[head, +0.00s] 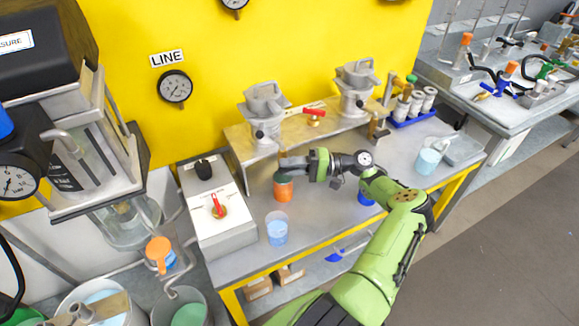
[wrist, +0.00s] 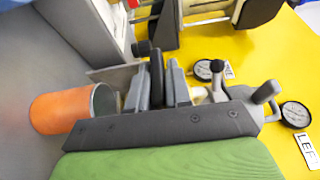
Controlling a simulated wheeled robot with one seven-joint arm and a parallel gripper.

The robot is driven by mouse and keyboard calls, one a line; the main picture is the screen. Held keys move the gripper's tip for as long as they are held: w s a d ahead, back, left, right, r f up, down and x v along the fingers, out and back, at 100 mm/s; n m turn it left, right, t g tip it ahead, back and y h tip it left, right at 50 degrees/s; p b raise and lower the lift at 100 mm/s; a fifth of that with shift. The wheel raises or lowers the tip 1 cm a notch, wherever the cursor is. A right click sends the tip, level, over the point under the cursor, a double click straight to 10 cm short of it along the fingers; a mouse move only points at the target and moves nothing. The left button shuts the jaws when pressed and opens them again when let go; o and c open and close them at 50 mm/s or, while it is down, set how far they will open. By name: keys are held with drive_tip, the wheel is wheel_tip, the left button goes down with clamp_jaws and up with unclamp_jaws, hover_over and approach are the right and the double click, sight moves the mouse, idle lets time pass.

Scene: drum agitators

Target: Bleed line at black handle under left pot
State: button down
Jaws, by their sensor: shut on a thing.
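The left pot (head: 265,103) is a grey metal vessel on a raised metal shelf against the yellow wall. A black knob (head: 260,133) shows on its lower front. My gripper (head: 286,163) is below and in front of this pot, just above an orange cup (head: 283,191). In the wrist view, the grey fingers of my gripper (wrist: 158,88) are closed around an upright black handle (wrist: 157,68). The orange cup (wrist: 62,112) lies to the left of the fingers there, apart from them. In the head view the held handle is hidden by my gripper.
A control box (head: 216,205) with a red switch stands left of the shelf. A clear cup with blue liquid (head: 277,230) is near the bench's front edge. The right pot (head: 355,88) and a red-handled valve (head: 314,107) are right of the left pot.

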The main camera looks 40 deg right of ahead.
drive_tip(key=c, duration=1.1)
unclamp_jaws()
drive_tip(key=shift+c, duration=0.2)
drive_tip(key=b+v, duration=0.3)
drive_tip(key=v, duration=1.2)
drive_tip(key=shift+s+d+b, duration=0.25)
drive_tip(key=shift+d+b, duration=0.05)
